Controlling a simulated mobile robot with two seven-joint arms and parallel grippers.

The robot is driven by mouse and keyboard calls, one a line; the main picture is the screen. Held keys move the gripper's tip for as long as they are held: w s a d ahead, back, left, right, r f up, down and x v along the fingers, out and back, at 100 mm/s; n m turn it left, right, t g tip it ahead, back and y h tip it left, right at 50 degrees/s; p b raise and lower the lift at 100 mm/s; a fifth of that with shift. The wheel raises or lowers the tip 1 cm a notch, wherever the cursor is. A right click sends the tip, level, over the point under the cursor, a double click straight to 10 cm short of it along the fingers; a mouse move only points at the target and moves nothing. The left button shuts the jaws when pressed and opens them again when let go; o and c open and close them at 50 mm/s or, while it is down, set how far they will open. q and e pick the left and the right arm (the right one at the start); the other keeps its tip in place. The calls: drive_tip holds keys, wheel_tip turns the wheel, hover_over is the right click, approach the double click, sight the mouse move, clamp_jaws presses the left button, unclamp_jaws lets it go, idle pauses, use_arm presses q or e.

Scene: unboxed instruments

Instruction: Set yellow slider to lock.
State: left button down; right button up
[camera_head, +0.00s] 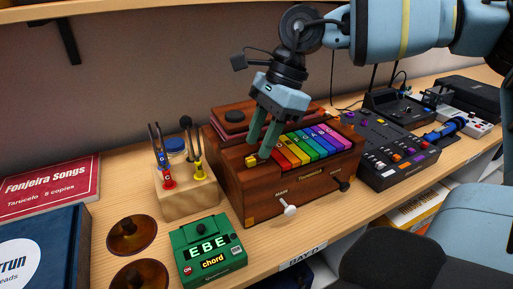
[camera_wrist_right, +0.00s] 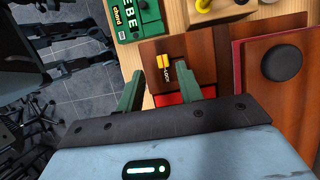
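The yellow slider (camera_head: 251,161) sits at the left end of the rainbow keys on the wooden instrument box (camera_head: 240,192). In the right wrist view the yellow slider (camera_wrist_right: 163,70) shows near a yellow mark and the word "LOCK". My right gripper (camera_head: 258,148) reaches down over this end of the box. Its green fingers (camera_wrist_right: 158,75) are apart, one on each side of the slider area, with nothing visibly clamped. Whether a finger touches the slider is not clear. My left gripper does not show in either view.
The green chord box (camera_head: 210,248) and a wooden block with forks (camera_head: 187,198) stand left of the instrument. Coloured keys (camera_head: 312,144) lie right of the fingers. A white knob (camera_head: 289,210) sticks out in front. A dark mixer (camera_head: 385,150) stands right.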

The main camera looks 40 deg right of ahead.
drive_tip(key=v, duration=0.5)
drive_tip(key=shift+f, duration=0.1)
idle(0.5)
